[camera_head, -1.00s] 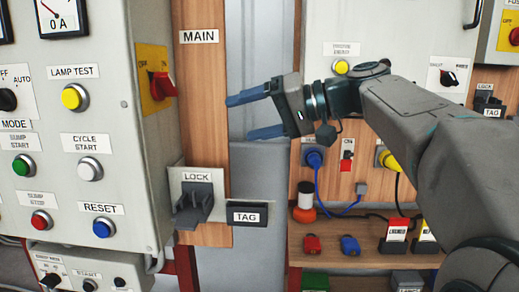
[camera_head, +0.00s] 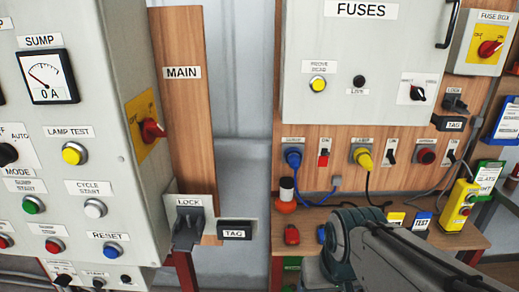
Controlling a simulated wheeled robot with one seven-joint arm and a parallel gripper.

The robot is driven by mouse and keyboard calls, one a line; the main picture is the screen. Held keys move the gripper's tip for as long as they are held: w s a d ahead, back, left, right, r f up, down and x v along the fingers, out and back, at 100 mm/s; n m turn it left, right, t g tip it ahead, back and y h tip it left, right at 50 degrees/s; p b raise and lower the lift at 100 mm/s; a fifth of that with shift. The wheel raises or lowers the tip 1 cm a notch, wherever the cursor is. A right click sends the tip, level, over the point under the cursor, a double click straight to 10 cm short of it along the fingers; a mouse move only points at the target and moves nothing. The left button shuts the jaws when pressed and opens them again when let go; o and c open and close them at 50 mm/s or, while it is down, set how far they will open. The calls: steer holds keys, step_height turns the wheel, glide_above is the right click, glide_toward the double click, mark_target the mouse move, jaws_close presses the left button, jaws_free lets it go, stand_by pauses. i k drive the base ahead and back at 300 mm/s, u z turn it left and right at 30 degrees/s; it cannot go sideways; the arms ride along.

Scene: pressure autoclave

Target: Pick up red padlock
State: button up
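The red padlock (camera_head: 291,234) sits on the wooden shelf (camera_head: 395,238) below the blue plug, left of a blue padlock (camera_head: 321,233). My arm comes in from the bottom right, and its wrist (camera_head: 345,240) is just right of the blue padlock in the picture. The fingers of my gripper do not show; they are hidden behind or below the wrist. I see no contact with the red padlock, and its front is in clear view.
An orange and white container (camera_head: 286,200) stands behind the red padlock. Lockout tags (camera_head: 421,221) and a yellow control box (camera_head: 458,205) stand further right on the shelf. The grey panel (camera_head: 60,140) and its lock bracket (camera_head: 188,228) are at the left.

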mark_target(291, 235)
steer(key=z, duration=0.35)
steer(key=k, duration=0.45)
steer(key=u, duration=0.35)
steer(key=i, duration=1.25)
steer(key=z, duration=0.15)
